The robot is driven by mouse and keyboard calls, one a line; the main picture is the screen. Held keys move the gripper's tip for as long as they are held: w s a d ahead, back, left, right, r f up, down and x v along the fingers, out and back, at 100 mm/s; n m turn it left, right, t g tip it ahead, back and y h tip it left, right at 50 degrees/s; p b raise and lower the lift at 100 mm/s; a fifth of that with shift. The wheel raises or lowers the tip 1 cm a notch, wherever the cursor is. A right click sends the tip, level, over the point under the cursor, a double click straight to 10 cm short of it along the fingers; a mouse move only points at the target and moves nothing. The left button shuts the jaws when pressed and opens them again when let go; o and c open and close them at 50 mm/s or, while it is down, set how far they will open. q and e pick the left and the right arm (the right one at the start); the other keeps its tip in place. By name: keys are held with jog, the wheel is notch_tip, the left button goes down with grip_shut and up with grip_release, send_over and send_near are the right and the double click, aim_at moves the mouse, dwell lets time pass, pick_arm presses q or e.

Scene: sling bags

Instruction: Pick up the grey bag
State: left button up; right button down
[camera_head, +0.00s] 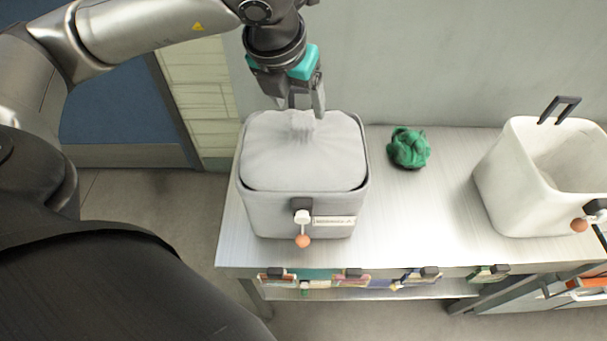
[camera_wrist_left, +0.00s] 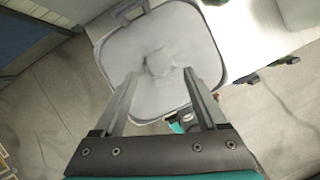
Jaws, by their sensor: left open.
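The grey bag (camera_head: 303,178) stands upright on the left end of the metal table, a boxy soft bag with a gathered tuft on its top and a tag on its front. My left gripper (camera_head: 305,108) is above the bag's top, pointing down, its fingers close to the tuft. In the left wrist view the bag's top (camera_wrist_left: 160,35) fills the upper middle, and the open fingers of my left gripper (camera_wrist_left: 160,85) lie either side of the tuft. Whether the fingers touch the cloth cannot be told. My right gripper is not in view.
A green crumpled cloth (camera_head: 408,148) lies right of the bag. A white open bin (camera_head: 515,190) with a black handle stands at the table's right. A grey wall (camera_head: 400,60) rises behind. Small coloured items hang along the front edge.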

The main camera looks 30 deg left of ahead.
aim_at(302, 121)
pick_arm(q)
jog(key=x, duration=0.2)
jog(key=shift+w+f, duration=0.1)
jog(key=shift+f, duration=0.15)
jog(key=shift+w+f, duration=0.1)
jog(key=shift+f, duration=0.2)
jog(key=p+x, duration=0.1)
jog(key=x, duration=0.2)
jog(key=shift+a+f, duration=0.15)
jog(key=shift+f, duration=0.15)
jog(key=shift+w+f, duration=0.1)
jog(key=shift+f, duration=0.35)
grip_shut()
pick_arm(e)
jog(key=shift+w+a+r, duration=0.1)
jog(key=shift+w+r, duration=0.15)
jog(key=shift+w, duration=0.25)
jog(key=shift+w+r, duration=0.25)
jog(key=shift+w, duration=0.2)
pick_arm(q)
jog(key=shift+r, duration=0.15)
